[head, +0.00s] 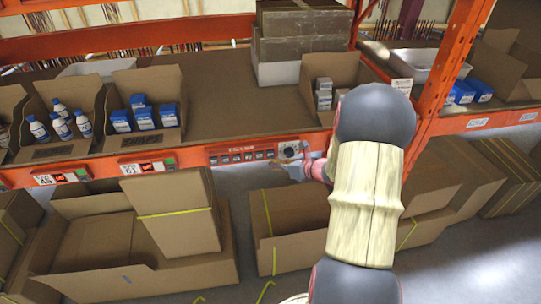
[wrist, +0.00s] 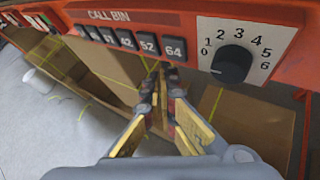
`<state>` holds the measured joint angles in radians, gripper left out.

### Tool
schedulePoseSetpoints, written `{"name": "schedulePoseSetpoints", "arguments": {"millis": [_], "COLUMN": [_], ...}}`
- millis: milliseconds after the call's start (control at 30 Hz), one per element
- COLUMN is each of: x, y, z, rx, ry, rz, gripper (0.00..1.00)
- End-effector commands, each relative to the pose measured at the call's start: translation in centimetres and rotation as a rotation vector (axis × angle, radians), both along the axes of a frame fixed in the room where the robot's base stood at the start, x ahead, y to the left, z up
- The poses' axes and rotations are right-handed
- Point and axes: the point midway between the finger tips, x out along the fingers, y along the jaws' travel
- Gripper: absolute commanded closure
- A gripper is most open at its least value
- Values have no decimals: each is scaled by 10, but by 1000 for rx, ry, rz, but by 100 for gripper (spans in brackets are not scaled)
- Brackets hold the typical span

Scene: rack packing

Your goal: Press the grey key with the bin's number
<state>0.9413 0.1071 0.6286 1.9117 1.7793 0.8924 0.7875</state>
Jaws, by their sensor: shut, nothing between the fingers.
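The CALL BIN panel (wrist: 130,17) is set in the orange shelf beam and also shows in the head view (head: 228,150). It carries a row of dark grey keys with white numbers. The rightmost key (wrist: 174,49) reads 64 and the key beside it (wrist: 148,44) reads 52; the keys further left are harder to read. My gripper (wrist: 160,76) is shut and empty, its tips just below the 52 and 64 keys; I cannot tell if they touch the panel. In the head view my gripper (head: 308,168) is partly hidden by my arm.
A black dial (wrist: 231,65) on a white plate numbered 0 to 6 sits right of the keys. Number tags (head: 128,169) with small coloured displays are on the beam further left. Bins of bottles (head: 60,120) and blue boxes (head: 143,112) stand above. Cardboard boxes (head: 180,210) stand below the beam.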

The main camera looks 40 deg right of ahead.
Motion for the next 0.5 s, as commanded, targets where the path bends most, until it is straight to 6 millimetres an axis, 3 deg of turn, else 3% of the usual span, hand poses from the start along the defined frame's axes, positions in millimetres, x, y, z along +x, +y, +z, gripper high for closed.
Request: {"name": "schedulePoseSetpoints", "arguments": {"millis": [500], "x": [-36], "y": [22], "z": [-1], "rx": [0], "ry": [0], "rz": [0], "gripper": [100]}}
